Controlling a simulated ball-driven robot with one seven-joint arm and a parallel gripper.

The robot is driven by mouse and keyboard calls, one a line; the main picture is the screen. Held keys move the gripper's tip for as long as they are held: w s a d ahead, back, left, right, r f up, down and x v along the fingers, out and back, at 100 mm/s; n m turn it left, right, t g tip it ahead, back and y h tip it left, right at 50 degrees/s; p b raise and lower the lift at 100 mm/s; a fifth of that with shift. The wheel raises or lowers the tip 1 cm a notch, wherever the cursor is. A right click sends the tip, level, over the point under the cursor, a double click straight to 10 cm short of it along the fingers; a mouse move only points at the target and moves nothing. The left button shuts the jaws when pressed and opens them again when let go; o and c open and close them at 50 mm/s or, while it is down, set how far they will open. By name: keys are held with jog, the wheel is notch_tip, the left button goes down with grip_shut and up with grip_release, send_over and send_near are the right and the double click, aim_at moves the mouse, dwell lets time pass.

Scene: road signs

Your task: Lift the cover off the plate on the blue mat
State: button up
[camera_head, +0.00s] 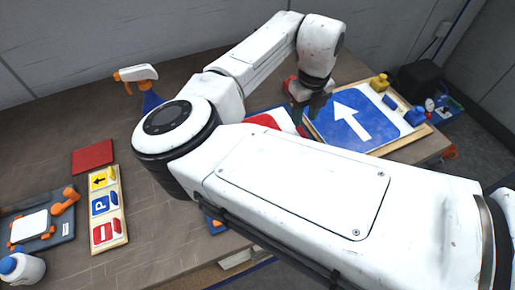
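My gripper (316,104) is a dark shape under the end of my arm, at the upper centre. Its fingers are small and dark, and I cannot tell whether they are open or shut. A red and white piece (291,88) shows just left of it; I cannot tell whether they touch. Below left is a red and white plate (270,121) with blue edging around it. My arm hides most of this area, and I cannot make out a separate cover.
A blue sign with a white arrow (350,118) lies on a wooden board at right, near yellow and blue pieces. A spray bottle (136,74) stands at back. At left are a three-sign board (103,206), red square (92,157), dark tray (62,228) and white bottle (21,268).

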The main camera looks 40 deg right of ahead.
aim_at(302, 129)
jog(key=shift+s+f+p, duration=0.2)
jog(key=shift+f+p, duration=0.35)
jog(key=shift+f, duration=1.8)
jog(key=shift+c, duration=0.4)
jog(key=shift+a, duration=0.1)
grip_shut()
